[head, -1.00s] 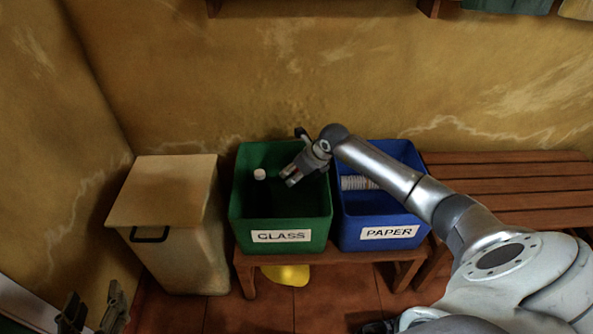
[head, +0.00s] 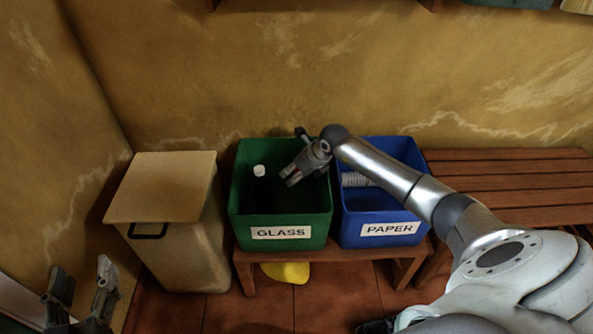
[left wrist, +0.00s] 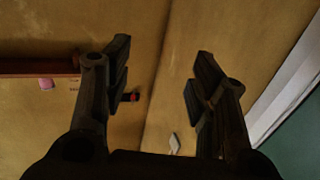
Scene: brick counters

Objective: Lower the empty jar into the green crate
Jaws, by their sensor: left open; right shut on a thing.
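The green crate (head: 322,232), labelled GLASS, stands on a low wooden bench in the head view. My right gripper (head: 288,181) is at the crate's opening, pointing down and left into it, and shut on the jar. The jar itself cannot be made out against the dark inside of the crate. A white cap (head: 259,170) shows inside at the left; what is under it is dark. My left gripper (head: 82,278) is open and empty at the lower left, away from the crate. Its spread fingers also show in the left wrist view (left wrist: 163,75).
A blue crate (head: 350,231), labelled PAPER, stands close at the green crate's right with a ribbed pale thing (head: 354,179) in it. A lidded beige bin (head: 163,190) stands at the left. A yellow thing (head: 287,272) lies under the bench. A slatted bench (head: 510,175) is at the right.

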